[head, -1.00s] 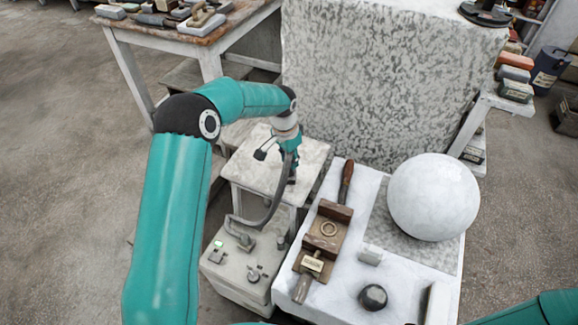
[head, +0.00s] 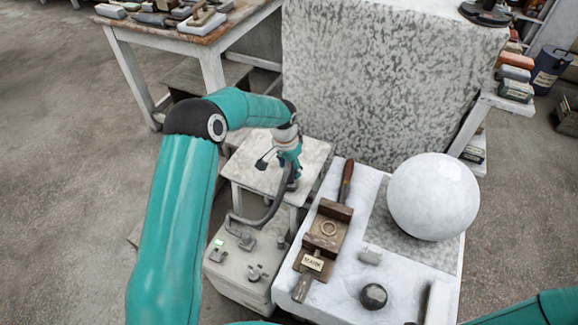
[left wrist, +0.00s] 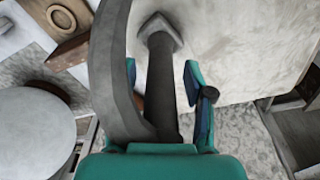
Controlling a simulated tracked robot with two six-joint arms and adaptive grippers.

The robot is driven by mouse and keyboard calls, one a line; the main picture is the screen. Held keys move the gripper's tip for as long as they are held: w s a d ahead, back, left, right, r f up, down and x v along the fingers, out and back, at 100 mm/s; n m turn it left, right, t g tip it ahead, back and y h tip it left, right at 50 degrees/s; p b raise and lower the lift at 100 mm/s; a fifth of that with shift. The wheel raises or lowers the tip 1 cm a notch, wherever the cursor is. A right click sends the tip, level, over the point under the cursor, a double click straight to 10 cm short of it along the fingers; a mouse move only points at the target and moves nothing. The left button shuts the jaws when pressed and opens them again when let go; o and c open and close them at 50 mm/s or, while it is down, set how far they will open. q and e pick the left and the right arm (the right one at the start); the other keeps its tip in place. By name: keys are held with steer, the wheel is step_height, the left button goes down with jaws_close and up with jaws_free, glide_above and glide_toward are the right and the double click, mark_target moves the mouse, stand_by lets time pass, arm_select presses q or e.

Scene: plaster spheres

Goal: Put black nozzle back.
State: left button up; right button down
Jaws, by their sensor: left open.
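The black nozzle (left wrist: 161,85) shows in the left wrist view as a dark tube with a wider faceted collar at its far end, over the pale top of the small stand (head: 308,152). My left gripper (left wrist: 160,66) is open, with one teal finger on each side of the tube; I cannot tell whether either touches it. In the head view my left gripper (head: 291,176) is low over the stand and hides most of the nozzle. A grey hose (head: 268,217) curves from the pale machine (head: 239,273) up to the gripper. My right gripper is out of view.
A white block (head: 340,294) right of the stand bears a large plaster sphere (head: 433,196), a wooden tool (head: 327,228) and a dark round knob (head: 373,296). A tall speckled block (head: 390,80) stands behind. Open floor lies to the left.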

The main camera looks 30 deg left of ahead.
arm_select(q)
steer(key=r, duration=0.4)
steer(key=s+r, duration=0.1)
steer(key=r, duration=0.7)
steer(key=shift+s+a, duration=0.15)
steer(key=shift+a, duration=0.1)
steer(key=shift+s, duration=0.1)
